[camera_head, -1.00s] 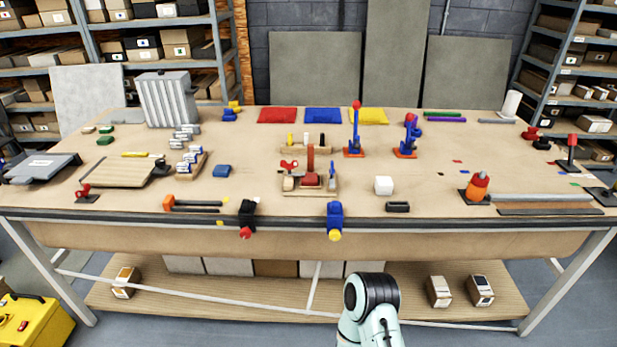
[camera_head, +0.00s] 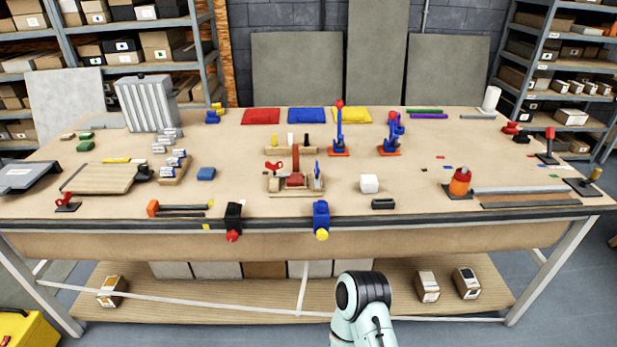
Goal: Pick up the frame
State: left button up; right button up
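No single thing on the workbench (camera_head: 300,235) is clearly a frame. A flat wooden board with raised edges (camera_head: 102,178) lies at the left of the bench. A small wooden holder (camera_head: 297,195) with red, white and blue tools stands near the bench's middle. I cannot tell whether either is the frame. One pale arm link of mine with a black joint (camera_head: 362,292) shows at the bottom, in front of the bench. Neither gripper is in view.
Clamps (camera_head: 321,218) sit on the front edge. Shelves stand at both back sides. The bench's right-middle area is mostly clear.

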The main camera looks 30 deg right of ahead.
aim_at(295, 170)
jog(key=z, duration=1.2)
